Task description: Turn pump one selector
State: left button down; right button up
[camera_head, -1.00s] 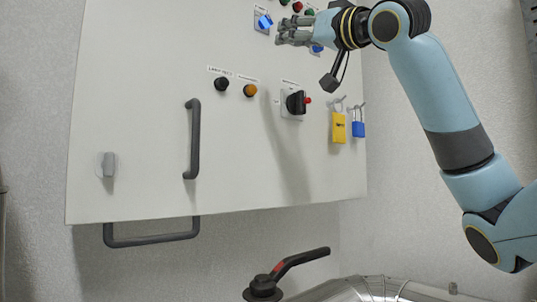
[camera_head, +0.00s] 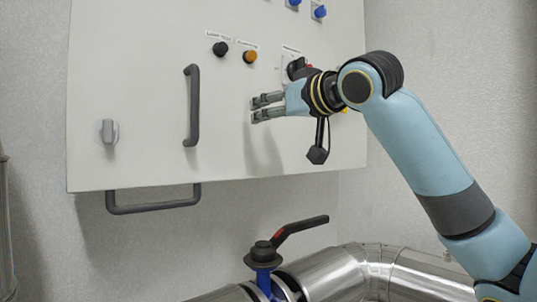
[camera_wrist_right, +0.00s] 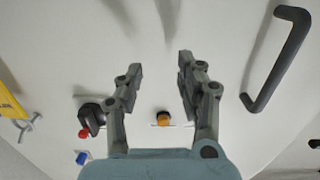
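Two blue selector knobs show at the top edge of the head view, a left one (camera_head: 294,3) and a right one (camera_head: 319,12). I cannot read which is pump one. A small blue knob (camera_wrist_right: 82,157) also shows low in the right wrist view. My right gripper (camera_head: 254,107) is in front of the cabinet door, well below the blue selectors, pointing left. In the right wrist view its two fingers (camera_wrist_right: 160,62) are apart with nothing between them. My left gripper is in no view.
On the door (camera_head: 150,60) are a black button (camera_head: 220,49), an orange button (camera_head: 250,57), a black rotary switch (camera_head: 297,68) partly behind my right gripper, and a vertical handle (camera_head: 192,105). A black-levered valve (camera_head: 264,250) and metal pipes stand below.

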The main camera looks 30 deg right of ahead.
notch_tip(320, 180, down, 8)
jog(key=a+g, duration=0.1)
jog(key=shift+s+f+g, duration=0.15)
jog(key=shift+s+g, duration=0.2)
jog(key=shift+g, duration=0.05)
